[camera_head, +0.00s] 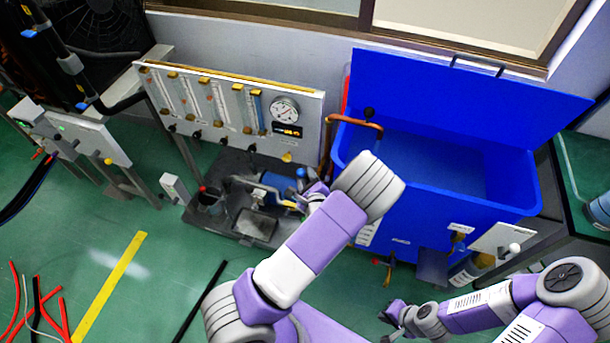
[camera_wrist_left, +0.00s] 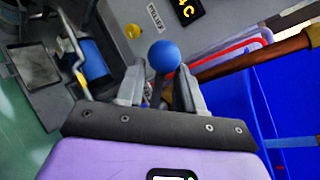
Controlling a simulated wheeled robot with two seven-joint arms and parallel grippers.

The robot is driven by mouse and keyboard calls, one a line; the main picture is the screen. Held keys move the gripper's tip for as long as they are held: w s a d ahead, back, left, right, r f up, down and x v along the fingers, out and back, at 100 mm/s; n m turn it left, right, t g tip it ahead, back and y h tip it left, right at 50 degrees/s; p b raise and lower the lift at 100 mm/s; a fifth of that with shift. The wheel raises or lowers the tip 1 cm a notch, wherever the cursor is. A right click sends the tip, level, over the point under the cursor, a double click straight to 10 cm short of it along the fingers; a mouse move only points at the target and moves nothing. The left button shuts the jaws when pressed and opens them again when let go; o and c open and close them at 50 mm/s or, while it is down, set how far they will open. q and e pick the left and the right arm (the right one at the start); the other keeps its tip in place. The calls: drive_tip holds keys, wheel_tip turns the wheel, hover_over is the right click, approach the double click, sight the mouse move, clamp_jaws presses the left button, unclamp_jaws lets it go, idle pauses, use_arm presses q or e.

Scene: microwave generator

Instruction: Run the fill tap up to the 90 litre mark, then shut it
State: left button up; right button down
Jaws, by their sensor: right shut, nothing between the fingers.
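The blue tank (camera_head: 510,195) stands at right with its lid raised. In the left wrist view a blue ball knob (camera_wrist_left: 163,56) on a dark stem sits between the fingertips of my left gripper (camera_wrist_left: 160,75). I cannot tell whether the fingers press on it. My right gripper (camera_head: 392,312) is shut and empty, low in front of the tank. No 90 litre mark is readable.
A panel of flow tubes (camera_head: 225,105) with a round gauge (camera_head: 285,109) stands left of the tank. A blue pump (camera_head: 276,186) sits on a dark base below. Brass valve (camera_head: 459,236) is on the tank's front. Hoses (camera_head: 40,300) lie on the floor at lower left.

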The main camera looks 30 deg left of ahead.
use_arm(q)
drive_tip(key=shift+x, duration=1.4)
drive_tip(key=c, duration=0.6)
clamp_jaws()
drive_tip(key=shift+a+r, duration=0.1)
